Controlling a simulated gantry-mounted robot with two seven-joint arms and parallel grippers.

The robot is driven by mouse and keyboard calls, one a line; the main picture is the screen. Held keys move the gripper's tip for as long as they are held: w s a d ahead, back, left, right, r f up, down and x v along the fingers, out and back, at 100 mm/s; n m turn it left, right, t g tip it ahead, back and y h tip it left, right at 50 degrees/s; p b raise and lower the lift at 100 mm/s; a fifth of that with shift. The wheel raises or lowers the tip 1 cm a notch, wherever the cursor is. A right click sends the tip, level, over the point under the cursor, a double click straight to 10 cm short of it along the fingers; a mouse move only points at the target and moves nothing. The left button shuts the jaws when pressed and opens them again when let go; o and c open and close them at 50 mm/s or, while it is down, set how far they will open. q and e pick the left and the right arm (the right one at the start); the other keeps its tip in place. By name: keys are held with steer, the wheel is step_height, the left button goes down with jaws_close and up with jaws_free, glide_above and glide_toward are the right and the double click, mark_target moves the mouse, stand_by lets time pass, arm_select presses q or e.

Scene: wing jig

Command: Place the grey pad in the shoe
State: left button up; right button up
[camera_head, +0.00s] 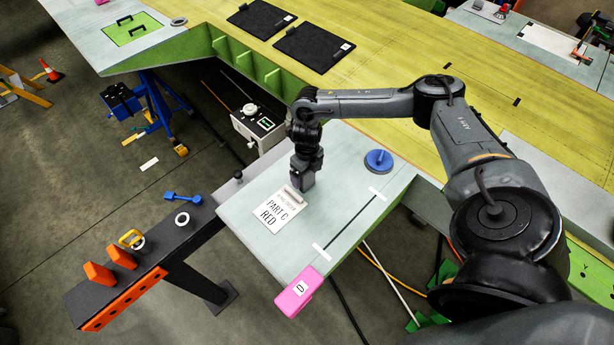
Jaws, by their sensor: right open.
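My right gripper (304,181) points straight down, low over the pale panel (355,163), by the top edge of a white card (283,212) reading "PART C RED". Its fingers are dark and small here, and the gap between them is hard to see. A small pale grey piece (292,195) lies at the card's top edge, just left of the fingertips; I cannot tell whether it is the grey pad or a clip on the card. I cannot make out which thing is the shoe. My left gripper is not in view.
A blue round knob piece (378,161) stands right of the gripper. A pink block marked D (298,291) sits at the panel's front corner. A dark beam (165,262) with orange blocks, a blue tool (182,197) and rings lies left. Black mats (313,47) lie on the yellow wing.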

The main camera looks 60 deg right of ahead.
steer(key=shift+f, duration=0.25)
steer(key=shift+c, duration=0.2)
steer(key=c, duration=1)
steer(key=shift+c, duration=0.2)
steer(key=shift+r, duration=0.1)
steer(key=shift+r, duration=0.35)
step_height(320, 180, up, 3)
steer(key=shift+s+r+b, duration=0.15)
steer(key=shift+b, duration=0.75)
steer(key=s+a+r, duration=0.5)
steer(key=s+r, duration=0.2)
steer(key=s, duration=0.3)
